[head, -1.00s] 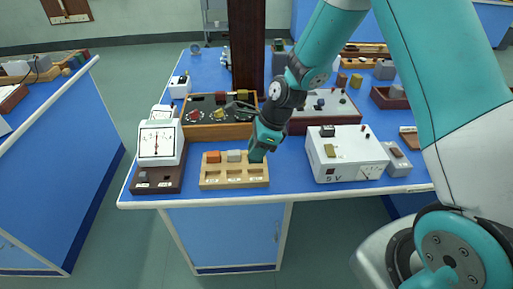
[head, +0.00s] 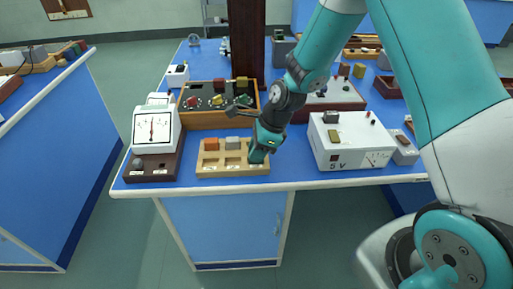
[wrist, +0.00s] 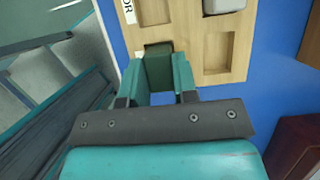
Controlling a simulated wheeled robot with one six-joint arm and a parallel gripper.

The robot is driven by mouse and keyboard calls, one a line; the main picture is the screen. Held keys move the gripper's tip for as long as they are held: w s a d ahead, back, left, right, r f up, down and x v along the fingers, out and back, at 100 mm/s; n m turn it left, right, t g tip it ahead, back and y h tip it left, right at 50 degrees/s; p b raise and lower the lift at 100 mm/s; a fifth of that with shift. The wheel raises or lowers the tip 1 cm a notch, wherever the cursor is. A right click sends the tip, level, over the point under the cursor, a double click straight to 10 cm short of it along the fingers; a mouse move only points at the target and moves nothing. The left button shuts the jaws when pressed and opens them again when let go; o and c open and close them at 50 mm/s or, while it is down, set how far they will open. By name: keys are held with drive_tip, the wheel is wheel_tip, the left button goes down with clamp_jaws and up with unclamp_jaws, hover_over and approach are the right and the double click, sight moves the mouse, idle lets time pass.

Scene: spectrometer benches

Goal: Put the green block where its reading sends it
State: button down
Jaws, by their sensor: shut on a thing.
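The green block (wrist: 158,70) is between the two fingers of my gripper (wrist: 160,78) in the wrist view. My gripper is shut on it. In the head view my gripper (head: 262,152) is at the right end of a wooden tray (head: 207,171), and the block is mostly hidden there. The tray has two rows of compartments; an orange block (head: 211,145) and a grey block (head: 233,143) sit in its back row. I cannot tell whether the green block is down in a compartment or just above it. A white dial meter (head: 153,127) stands left of the tray.
A wooden box of coloured parts (head: 205,118) is behind the tray. A white power unit (head: 345,152) marked 5 V stands to the right. A dark post (head: 246,45) rises behind. Blue benchtop shows between tray and power unit.

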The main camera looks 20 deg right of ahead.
drive_tip(key=shift+f, duration=0.15)
drive_tip(key=c, duration=0.8)
unclamp_jaws()
drive_tip(key=v, duration=1.7)
drive_tip(key=shift+d+p, duration=0.15)
drive_tip(key=shift+p, duration=0.15)
drive_tip(key=s+a+r+n, duration=0.2)
drive_tip(key=s+a+n, duration=0.1)
drive_tip(key=s+n, duration=0.4)
drive_tip(key=s+a+r+n+g, duration=0.1)
drive_tip(key=s+a+r+n, duration=0.2)
drive_tip(key=s+n, duration=0.5)
drive_tip(key=s+a+r+n, duration=0.3)
drive_tip(key=s+a+n, duration=0.2)
drive_tip(key=n, duration=0.8)
drive_tip(key=s, duration=0.2)
drive_tip(key=shift+s+a+n+p, duration=0.2)
drive_tip(key=shift+s+n+p, duration=0.1)
